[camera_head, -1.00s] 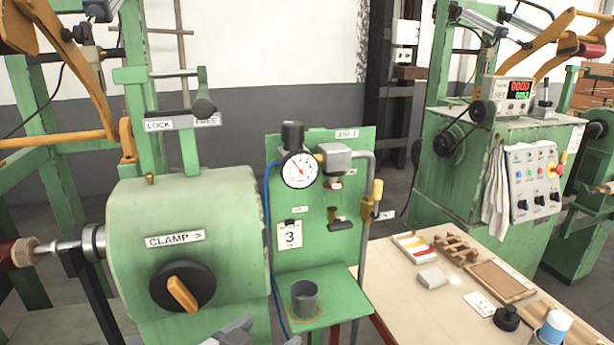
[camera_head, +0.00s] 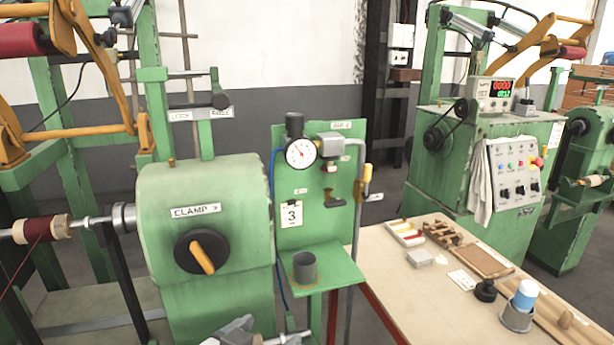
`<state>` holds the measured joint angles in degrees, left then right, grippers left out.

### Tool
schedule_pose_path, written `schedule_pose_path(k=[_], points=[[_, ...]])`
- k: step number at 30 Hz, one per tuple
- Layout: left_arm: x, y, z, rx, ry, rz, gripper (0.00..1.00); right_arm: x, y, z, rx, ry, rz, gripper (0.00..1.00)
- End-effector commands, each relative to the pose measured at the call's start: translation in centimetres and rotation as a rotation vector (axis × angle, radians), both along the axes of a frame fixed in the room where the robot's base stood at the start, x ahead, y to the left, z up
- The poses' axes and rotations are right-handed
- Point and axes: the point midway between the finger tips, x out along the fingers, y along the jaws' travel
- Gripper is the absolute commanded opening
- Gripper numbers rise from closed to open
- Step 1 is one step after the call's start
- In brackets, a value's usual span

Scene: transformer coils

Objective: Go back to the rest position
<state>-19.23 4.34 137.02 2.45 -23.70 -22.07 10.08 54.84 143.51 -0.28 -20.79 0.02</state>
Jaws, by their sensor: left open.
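My left gripper (camera_head: 244,329) shows only in part at the bottom edge, as grey metal pieces in front of the green clamp machine (camera_head: 165,205). Its jaws are open, and I see nothing held between them. The rest of this arm is cut off by the frame. My right gripper is not in view.
A green panel with a gauge (camera_head: 300,153) and a small shelf bearing a grey cup (camera_head: 304,266) stands right of the clamp machine. A spool (camera_head: 40,228) is at left.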

Motion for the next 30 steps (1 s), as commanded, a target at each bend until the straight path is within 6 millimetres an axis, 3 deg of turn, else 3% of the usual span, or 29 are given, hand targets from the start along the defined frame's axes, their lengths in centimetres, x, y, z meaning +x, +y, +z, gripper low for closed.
schedule_pose_path(k=[3,11,17,20,23,25,27,30], points=[[0.4,0.8,-0.5,0.002,0.013,0.018,0.86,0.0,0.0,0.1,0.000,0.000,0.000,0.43],[1.5,3.1,-8.6,0.043,0.199,0.071,0.86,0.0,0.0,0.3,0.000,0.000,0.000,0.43],[0.3,4.7,-16.3,0.069,0.385,0.100,0.86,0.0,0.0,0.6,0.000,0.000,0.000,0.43],[-1.7,5.6,-21.5,0.072,0.524,0.119,0.86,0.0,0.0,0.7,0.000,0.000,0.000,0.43],[-5.4,6.4,-27.7,0.055,0.715,0.148,0.86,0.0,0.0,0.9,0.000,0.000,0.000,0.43],[-9.0,6.6,-31.9,0.030,0.867,0.174,0.86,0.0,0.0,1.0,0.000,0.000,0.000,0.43],[-12.6,6.4,-35.0,-0.001,1.003,0.200,0.86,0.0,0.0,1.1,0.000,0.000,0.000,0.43],[-17.0,5.8,-37.6,-0.044,1.159,0.235,0.86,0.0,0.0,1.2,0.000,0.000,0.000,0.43]])
